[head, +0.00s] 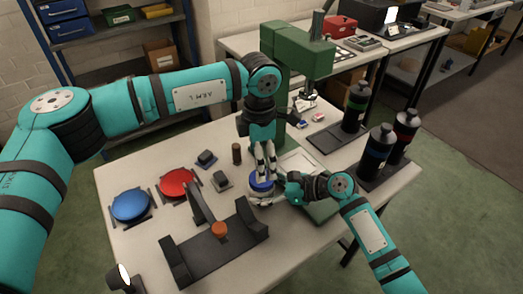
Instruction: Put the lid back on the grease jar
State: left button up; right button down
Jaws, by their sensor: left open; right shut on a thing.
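The grease jar (256,198) is a pale, short jar on the table, partly hidden by my grippers. A blue lid (261,183) shows at its top; from this view I cannot tell whether it is fully seated. My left gripper (263,174) points down right above the blue lid and is open, its fingertips close to the lid. My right gripper (276,191) comes in from the right at jar height and is shut on the jar.
A blue disc (131,205) and a red disc (178,184) lie at the table's left. A dark cradle (215,252) stands in front. A green press (284,75) rises behind my grippers. Dark bottles (377,150) stand at the right. The front right table is clear.

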aim_at(262, 189)
pick_arm(q)
jog(key=n, duration=0.7)
jog(key=shift+d+r, duration=0.1)
jog(key=shift+r, duration=0.15)
jog(key=n, duration=0.5)
jog(key=shift+w+r, duration=0.1)
jog(key=n, duration=0.7)
jog(key=shift+r, duration=0.25)
jog(key=n, duration=0.6)
jog(key=shift+d+r+n, duration=0.1)
jog(key=shift+r+n, duration=0.1)
jog(key=shift+n, duration=0.2)
jog(key=shift+f, duration=0.1)
jog(key=shift+f, duration=3.95)
jog(key=shift+c, duration=0.4)
